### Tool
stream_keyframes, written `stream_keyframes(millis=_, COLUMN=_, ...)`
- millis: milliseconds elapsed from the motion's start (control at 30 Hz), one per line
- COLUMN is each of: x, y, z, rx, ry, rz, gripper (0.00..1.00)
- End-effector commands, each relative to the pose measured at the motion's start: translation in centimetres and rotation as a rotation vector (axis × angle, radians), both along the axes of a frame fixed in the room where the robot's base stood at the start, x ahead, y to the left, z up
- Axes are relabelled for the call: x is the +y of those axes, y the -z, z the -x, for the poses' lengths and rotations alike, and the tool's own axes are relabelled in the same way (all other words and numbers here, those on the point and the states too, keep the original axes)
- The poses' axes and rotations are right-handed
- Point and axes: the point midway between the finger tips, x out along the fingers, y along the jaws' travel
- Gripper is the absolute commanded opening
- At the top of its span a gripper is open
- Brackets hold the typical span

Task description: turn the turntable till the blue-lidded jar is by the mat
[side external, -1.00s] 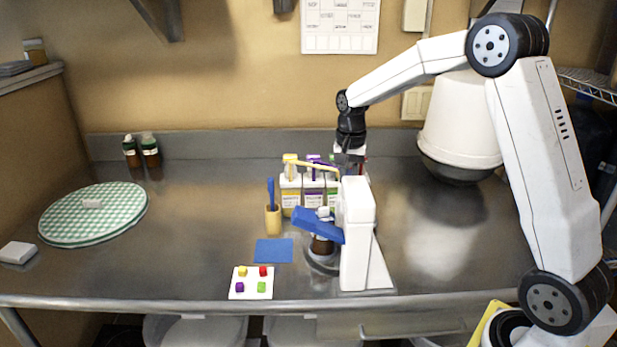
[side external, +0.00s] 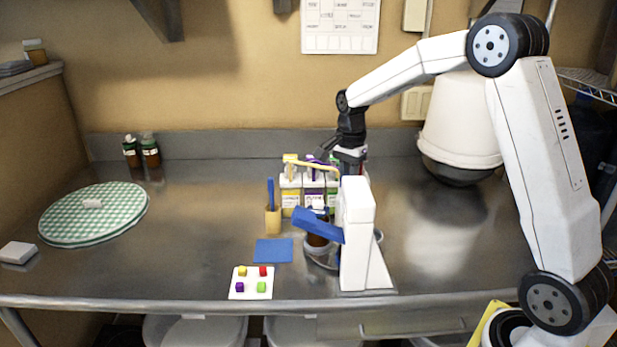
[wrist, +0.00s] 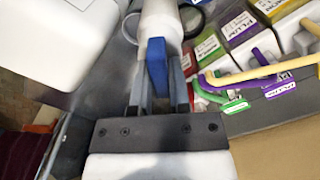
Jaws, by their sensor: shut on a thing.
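The turntable shows as a low grey rim (side external: 312,252), mostly hidden behind a white upright machine (side external: 357,232) with a blue lever (side external: 317,226). A brown jar with a pale top (side external: 316,243) stands on its left part, close to the blue mat (side external: 273,250). I cannot make out a blue-lidded jar in the side view. My gripper (wrist: 157,68) is behind the machine, its tips hidden in the side view. In the wrist view it is shut on a narrow blue piece (wrist: 157,58), in front of a white cylinder (wrist: 160,20). I cannot tell what the blue piece belongs to.
A wooden cup (side external: 272,220) with a blue-handled tool stands left. A white card (side external: 251,283) with coloured cubes lies in front. The table between the mat and the green checked round cloth (side external: 93,214) is clear.

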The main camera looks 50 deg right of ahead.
Motion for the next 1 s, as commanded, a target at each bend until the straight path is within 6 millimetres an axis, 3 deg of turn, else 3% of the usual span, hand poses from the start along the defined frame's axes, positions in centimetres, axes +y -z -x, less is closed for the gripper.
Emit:
stream_keyframes(millis=800, x=-0.11, y=-0.36, z=-0.19, rx=-0.009, ry=0.092, rz=0.005, gripper=0.00)
stream_keyframes(millis=833, x=-0.11, y=-0.36, z=-0.19, rx=-0.009, ry=0.092, rz=0.005, gripper=0.25)
stream_keyframes(millis=900, x=-0.11, y=-0.34, z=-0.18, rx=-0.009, ry=0.092, rz=0.004, gripper=0.47)
stream_keyframes(millis=933, x=-0.11, y=-0.31, z=-0.16, rx=-0.008, ry=0.092, rz=0.004, gripper=0.57)
stream_keyframes(millis=1000, x=-0.08, y=-0.24, z=-0.13, rx=-0.006, ry=0.092, rz=0.004, gripper=0.57)
